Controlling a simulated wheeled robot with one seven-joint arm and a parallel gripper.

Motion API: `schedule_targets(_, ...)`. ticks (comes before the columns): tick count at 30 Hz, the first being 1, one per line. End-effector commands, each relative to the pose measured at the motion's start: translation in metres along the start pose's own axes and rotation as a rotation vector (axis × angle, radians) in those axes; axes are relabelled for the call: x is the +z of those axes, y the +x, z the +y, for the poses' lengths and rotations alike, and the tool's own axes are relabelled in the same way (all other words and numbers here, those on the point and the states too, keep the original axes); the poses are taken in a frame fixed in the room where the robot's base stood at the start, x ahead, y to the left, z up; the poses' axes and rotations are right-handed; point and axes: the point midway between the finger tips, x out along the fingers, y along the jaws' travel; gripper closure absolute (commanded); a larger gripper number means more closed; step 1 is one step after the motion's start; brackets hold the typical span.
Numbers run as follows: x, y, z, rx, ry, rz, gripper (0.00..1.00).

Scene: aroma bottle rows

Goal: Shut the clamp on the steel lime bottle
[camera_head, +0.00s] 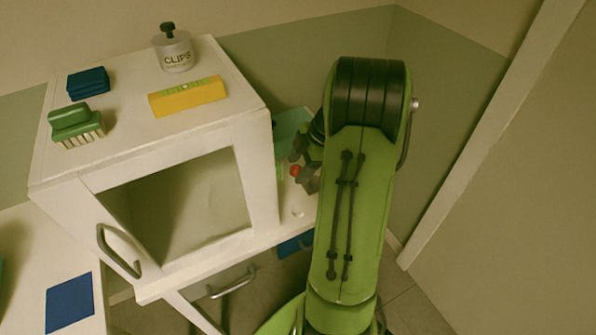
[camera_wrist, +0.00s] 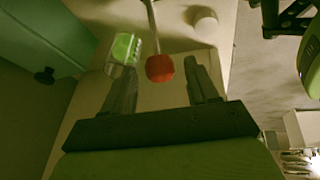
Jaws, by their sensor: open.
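A clear bottle with lime-green contents (camera_wrist: 122,48) shows in the wrist view, just beyond my left finger. A red ball knob (camera_wrist: 160,68) on a thin steel rod (camera_wrist: 152,22) is beside it; I cannot tell how the rod joins the bottle. My gripper (camera_wrist: 162,74) is open, and the knob appears between its fingertips. Whether a finger touches it is unclear. In the head view the red knob (camera_head: 295,170) shows by my dark gripper (camera_head: 308,178), left of my green arm. The bottle is hard to make out there.
A white cabinet (camera_head: 190,130) with a glazed door stands left of my arm, bearing a brush (camera_head: 75,125), a yellow block (camera_head: 187,97) and a clips jar (camera_head: 174,52). A round white piece (camera_wrist: 205,21) lies on the counter. A wall (camera_head: 450,125) is close at right.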

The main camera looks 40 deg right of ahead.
Motion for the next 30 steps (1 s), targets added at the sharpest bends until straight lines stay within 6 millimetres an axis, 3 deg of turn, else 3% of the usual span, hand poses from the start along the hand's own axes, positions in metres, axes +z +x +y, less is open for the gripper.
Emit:
schedule_targets(3,-0.0003,0.0092,-0.0004,-0.001,0.000,0.000,0.42)
schedule_targets(10,-0.0006,0.0093,0.0001,0.000,0.000,0.000,0.42)
schedule_targets(22,-0.0006,0.0089,0.0001,0.000,0.000,0.000,1.00)
schedule_targets(30,-0.0002,0.0080,0.0003,-0.001,0.002,0.005,1.00)
